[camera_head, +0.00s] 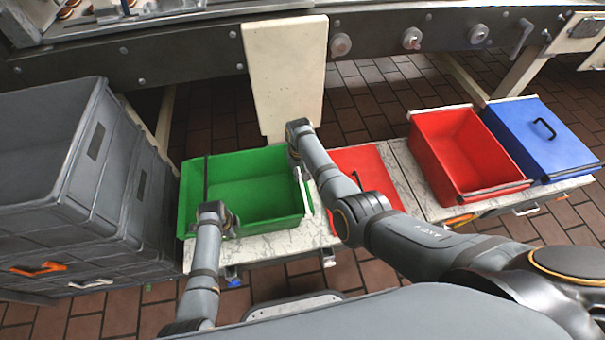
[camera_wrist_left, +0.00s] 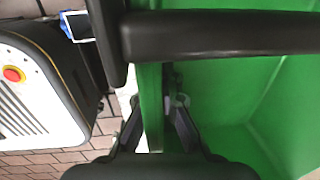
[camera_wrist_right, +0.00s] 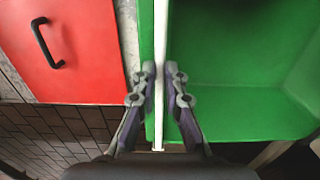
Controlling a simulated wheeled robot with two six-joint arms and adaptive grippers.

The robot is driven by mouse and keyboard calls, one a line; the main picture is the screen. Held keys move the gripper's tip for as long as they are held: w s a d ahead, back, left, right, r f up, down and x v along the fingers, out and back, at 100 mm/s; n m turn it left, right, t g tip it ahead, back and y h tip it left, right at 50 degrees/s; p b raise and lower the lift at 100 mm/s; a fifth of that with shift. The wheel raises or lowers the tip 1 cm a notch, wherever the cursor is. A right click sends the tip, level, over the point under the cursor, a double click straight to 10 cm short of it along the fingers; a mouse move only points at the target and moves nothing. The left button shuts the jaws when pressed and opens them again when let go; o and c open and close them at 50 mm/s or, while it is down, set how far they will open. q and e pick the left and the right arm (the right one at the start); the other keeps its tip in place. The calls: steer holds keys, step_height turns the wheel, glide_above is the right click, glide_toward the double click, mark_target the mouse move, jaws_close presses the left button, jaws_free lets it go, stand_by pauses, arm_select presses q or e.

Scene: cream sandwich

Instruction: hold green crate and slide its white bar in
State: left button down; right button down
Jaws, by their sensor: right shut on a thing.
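The green crate (camera_head: 258,207) is on the marble-topped bench. A black bar (camera_wrist_left: 230,35) crosses it. My left gripper (camera_head: 230,222) is at the crate's front wall. In the left wrist view its fingers (camera_wrist_left: 160,105) straddle the green wall; whether they press on it is unclear. The white bar (camera_wrist_right: 159,50) runs as a thin strip along the crate's right side. My right gripper (camera_wrist_right: 159,82) is shut on the white bar, a finger on each side. In the head view the right gripper (camera_head: 294,155) is at the crate's right side, its fingertips mostly hidden.
A closed red box (camera_head: 362,165) with a black handle lies just right of the crate. An open red crate (camera_head: 462,150) and a blue lidded box (camera_head: 540,138) stand farther right. Large grey bins (camera_head: 60,190) are close on the left. A cream post (camera_head: 285,75) rises behind.

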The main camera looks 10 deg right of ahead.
steer(key=a, duration=0.3)
steer(key=shift+a, duration=0.2)
steer(key=c, duration=1.4)
jaws_free()
